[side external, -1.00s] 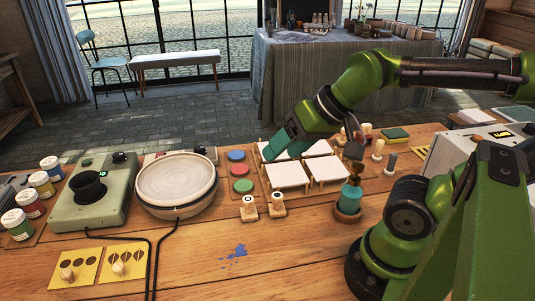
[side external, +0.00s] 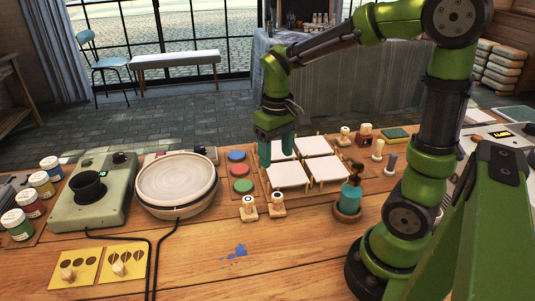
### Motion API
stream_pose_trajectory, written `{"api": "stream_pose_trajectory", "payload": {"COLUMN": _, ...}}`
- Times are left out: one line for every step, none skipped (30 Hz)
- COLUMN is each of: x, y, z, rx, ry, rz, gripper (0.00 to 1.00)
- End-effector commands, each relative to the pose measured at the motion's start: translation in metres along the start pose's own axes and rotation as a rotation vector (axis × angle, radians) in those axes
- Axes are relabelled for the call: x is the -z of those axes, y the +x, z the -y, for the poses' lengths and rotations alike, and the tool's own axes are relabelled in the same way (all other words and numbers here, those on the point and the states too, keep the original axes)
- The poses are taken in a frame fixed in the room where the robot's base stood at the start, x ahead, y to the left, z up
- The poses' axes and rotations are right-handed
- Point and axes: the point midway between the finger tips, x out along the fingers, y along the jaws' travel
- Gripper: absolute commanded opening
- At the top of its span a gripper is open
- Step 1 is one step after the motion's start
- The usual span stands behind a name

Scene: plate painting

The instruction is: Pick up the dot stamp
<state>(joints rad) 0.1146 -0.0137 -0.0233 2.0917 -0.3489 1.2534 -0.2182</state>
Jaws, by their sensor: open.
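My gripper (side external: 276,153) has two teal fingers pointing down, spread apart and empty, over the back left of the white square tiles (side external: 288,175). Two small wooden stamps stand in front of the tiles, a left one (side external: 248,210) and a right one (side external: 278,206). My gripper is apart from all three stamps.
Red, green and blue pads (side external: 239,171) lie left of the tiles, beside a round turntable (side external: 176,180). Two yellow cards with knobs (side external: 97,267) lie front left. The front middle is clear except for a blue splash.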

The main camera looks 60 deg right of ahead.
Motion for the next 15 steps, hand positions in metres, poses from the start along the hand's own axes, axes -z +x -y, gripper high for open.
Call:
{"api": "stream_pose_trajectory", "payload": {"x": -0.001, "y": 0.013, "z": 0.000, "rx": -0.001, "ry": 0.000, "rz": 0.007, "gripper": 0.63}}
{"api": "stream_pose_trajectory", "payload": {"x": -0.001, "y": 0.020, "z": 0.000, "rx": -0.001, "ry": 0.000, "rz": 0.008, "gripper": 0.63}}
{"api": "stream_pose_trajectory", "payload": {"x": -0.001, "y": 0.029, "z": 0.000, "rx": -0.001, "ry": 0.000, "rz": 0.007, "gripper": 0.63}}
{"api": "stream_pose_trajectory", "payload": {"x": -0.002, "y": 0.036, "z": 0.000, "rx": -0.001, "ry": 0.001, "rz": 0.007, "gripper": 0.63}}
{"api": "stream_pose_trajectory", "payload": {"x": -0.001, "y": 0.042, "z": 0.000, "rx": 0.000, "ry": 0.001, "rz": 0.007, "gripper": 0.63}}
{"api": "stream_pose_trajectory", "payload": {"x": -0.001, "y": 0.051, "z": 0.000, "rx": -0.001, "ry": 0.000, "rz": 0.006, "gripper": 0.63}}
{"api": "stream_pose_trajectory", "payload": {"x": -0.002, "y": 0.057, "z": 0.000, "rx": 0.000, "ry": 0.001, "rz": 0.006, "gripper": 0.63}}
{"api": "stream_pose_trajectory", "payload": {"x": -0.002, "y": 0.062, "z": 0.000, "rx": 0.000, "ry": 0.002, "rz": 0.006, "gripper": 0.63}}
{"api": "stream_pose_trajectory", "payload": {"x": -0.001, "y": 0.069, "z": 0.000, "rx": 0.000, "ry": 0.001, "rz": 0.005, "gripper": 0.63}}
{"api": "stream_pose_trajectory", "payload": {"x": -0.001, "y": 0.073, "z": 0.000, "rx": 0.000, "ry": 0.001, "rz": 0.004, "gripper": 0.63}}
{"api": "stream_pose_trajectory", "payload": {"x": -0.001, "y": 0.077, "z": 0.000, "rx": 0.000, "ry": 0.001, "rz": 0.004, "gripper": 0.63}}
{"api": "stream_pose_trajectory", "payload": {"x": -0.001, "y": 0.082, "z": 0.000, "rx": 0.001, "ry": 0.002, "rz": 0.004, "gripper": 0.63}}
{"api": "stream_pose_trajectory", "payload": {"x": -0.001, "y": 0.084, "z": 0.000, "rx": 0.001, "ry": 0.002, "rz": 0.002, "gripper": 0.63}}
{"api": "stream_pose_trajectory", "payload": {"x": -0.001, "y": 0.086, "z": 0.000, "rx": 0.001, "ry": 0.002, "rz": 0.001, "gripper": 0.63}}
{"api": "stream_pose_trajectory", "payload": {"x": -0.001, "y": 0.087, "z": 0.000, "rx": 0.001, "ry": 0.002, "rz": 0.000, "gripper": 0.63}}
